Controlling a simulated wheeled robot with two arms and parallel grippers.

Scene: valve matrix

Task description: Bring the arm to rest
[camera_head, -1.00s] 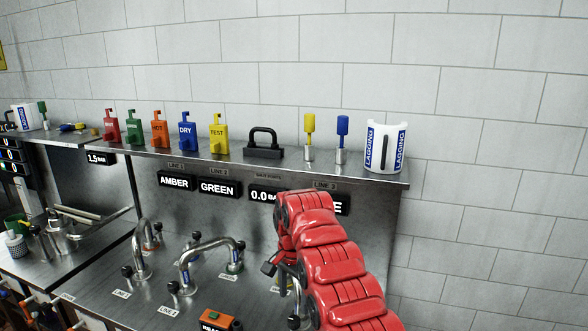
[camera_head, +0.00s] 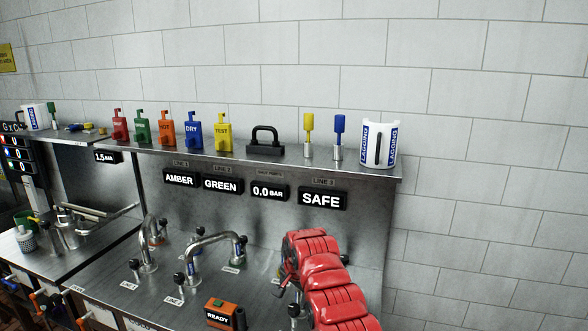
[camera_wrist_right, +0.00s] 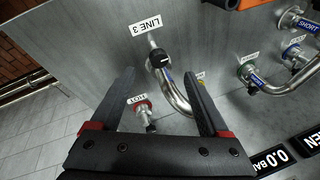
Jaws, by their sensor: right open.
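My right arm is red and reaches over the bench at the lower right of the head view. My right gripper (camera_wrist_right: 163,100) shows in the right wrist view as two dark fingers set wide apart, with nothing between their tips. Beyond the fingers is a bent metal pipe (camera_wrist_right: 176,95) with a black knob (camera_wrist_right: 159,58) by the LINE 3 label (camera_wrist_right: 146,25). The fingers look apart from the pipe, though the distance is hard to judge. In the head view the arm itself hides the right gripper's fingertips. My left gripper is not in view.
Two bent pipes (camera_head: 213,240) stand on the metal bench left of my arm. An orange READY box (camera_head: 219,313) sits at the front. The shelf above holds coloured tags, a black handle block (camera_head: 265,141) and a white lagging shell (camera_head: 379,143). A SAFE display (camera_head: 321,198) hangs below.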

